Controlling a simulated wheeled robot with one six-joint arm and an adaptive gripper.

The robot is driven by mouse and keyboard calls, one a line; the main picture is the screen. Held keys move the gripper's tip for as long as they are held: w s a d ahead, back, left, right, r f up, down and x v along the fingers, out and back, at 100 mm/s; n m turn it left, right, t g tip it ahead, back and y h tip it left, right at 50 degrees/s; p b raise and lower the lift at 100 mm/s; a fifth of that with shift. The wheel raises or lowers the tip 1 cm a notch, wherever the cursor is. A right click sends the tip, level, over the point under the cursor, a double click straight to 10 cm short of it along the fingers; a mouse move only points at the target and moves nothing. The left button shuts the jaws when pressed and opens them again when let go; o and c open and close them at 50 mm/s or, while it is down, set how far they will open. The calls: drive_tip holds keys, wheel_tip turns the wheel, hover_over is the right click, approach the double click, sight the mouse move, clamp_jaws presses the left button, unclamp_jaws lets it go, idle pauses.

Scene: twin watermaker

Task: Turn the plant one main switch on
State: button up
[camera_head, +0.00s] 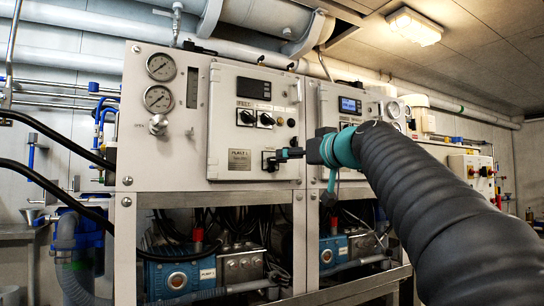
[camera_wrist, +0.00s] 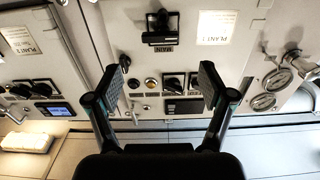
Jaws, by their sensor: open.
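The plant one main switch (camera_head: 268,160) is a black rotary switch low on the right side of the left cabinet door, partly hidden by my gripper. In the wrist view, upside down, the same dark switch (camera_wrist: 161,30) shows with a MAIN label beside it. The PLANT 1 label (camera_wrist: 217,27) is to its right. My gripper (camera_head: 286,154) is at the panel beside the switch. In the wrist view its two fingers (camera_wrist: 161,84) are spread wide, with nothing between them. The switch lies beyond the fingertips; contact cannot be told.
Two black selector knobs (camera_head: 256,118) and a dark display (camera_head: 253,88) sit higher on the plant one door. The plant two panel (camera_head: 349,104) stands close to the right. Gauges (camera_head: 159,83) and a valve knob (camera_head: 158,125) are on the left.

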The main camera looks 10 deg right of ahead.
drive_tip(key=p+x, duration=0.2)
drive_tip(key=x, duration=0.6)
drive_tip(key=shift+w, duration=0.25)
drive_tip(key=shift+a, duration=0.1)
drive_tip(key=c, duration=1.2)
